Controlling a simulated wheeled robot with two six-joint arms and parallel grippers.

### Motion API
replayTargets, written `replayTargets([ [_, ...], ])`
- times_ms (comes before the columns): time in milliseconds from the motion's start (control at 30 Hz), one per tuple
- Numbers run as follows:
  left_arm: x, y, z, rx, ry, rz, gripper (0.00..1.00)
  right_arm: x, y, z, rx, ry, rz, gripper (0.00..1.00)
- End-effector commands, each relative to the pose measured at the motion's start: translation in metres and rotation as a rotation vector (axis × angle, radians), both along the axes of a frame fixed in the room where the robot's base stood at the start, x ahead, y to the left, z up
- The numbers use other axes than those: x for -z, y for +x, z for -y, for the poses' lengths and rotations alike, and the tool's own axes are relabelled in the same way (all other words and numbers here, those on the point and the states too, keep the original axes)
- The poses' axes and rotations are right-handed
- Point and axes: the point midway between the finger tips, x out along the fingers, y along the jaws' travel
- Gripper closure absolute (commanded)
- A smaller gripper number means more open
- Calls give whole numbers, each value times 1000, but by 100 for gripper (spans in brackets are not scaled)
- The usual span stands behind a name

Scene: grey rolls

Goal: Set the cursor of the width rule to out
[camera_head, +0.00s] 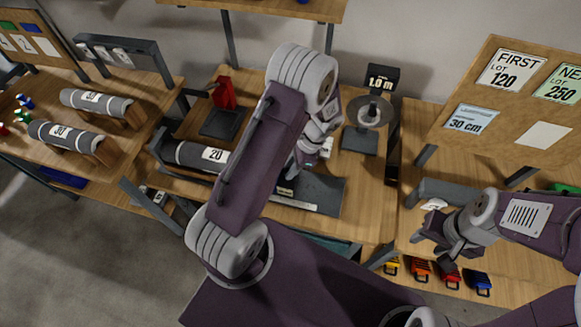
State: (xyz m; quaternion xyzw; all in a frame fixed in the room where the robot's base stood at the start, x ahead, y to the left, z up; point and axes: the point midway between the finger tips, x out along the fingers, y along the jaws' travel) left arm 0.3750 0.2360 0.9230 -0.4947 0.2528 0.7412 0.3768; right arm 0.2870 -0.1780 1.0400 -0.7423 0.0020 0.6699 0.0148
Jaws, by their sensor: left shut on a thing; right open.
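The width rule (300,205) shows as a pale strip along the front of the middle bench, below the grey sheet. My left gripper (287,182) points down at the rule and is shut on a small dark piece there, which appears to be the cursor. My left arm hides most of the cursor and the left part of the rule, so its setting cannot be read. A roll marked 20 (190,154) lies left of my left arm, with a grey sheet (328,192) to the right. My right gripper (436,238) is open and empty over the right bench.
A red-handled device (224,95) and a round dial stand (368,112) with a 1.0 m display (382,78) are at the back. A board (500,100) shows FIRST LOT 120 and 30 cm cards. Two more rolls (95,103) lie left. Coloured clips (420,268) hang right.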

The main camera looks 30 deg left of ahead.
Motion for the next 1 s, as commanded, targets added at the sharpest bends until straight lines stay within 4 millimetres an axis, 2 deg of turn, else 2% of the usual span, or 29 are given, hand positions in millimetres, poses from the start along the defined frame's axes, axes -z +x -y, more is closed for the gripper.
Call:
replayTargets([
  [267,-2,2,3,3,3,2,100,-2,0,0,0,0,0,56],
  [367,-3,7,21,7,2,2,100,-5,0,0,0,0,0,56],
  [600,-2,24,87,7,2,6,100,-10,0,0,0,0,0,56],
  [700,-2,29,108,6,2,6,100,-10,0,0,0,0,0,56],
  [833,-2,32,123,3,1,6,100,-9,0,0,0,0,0,56],
  [1000,-2,33,127,1,0,6,100,-9,0,0,0,0,0,56],
])
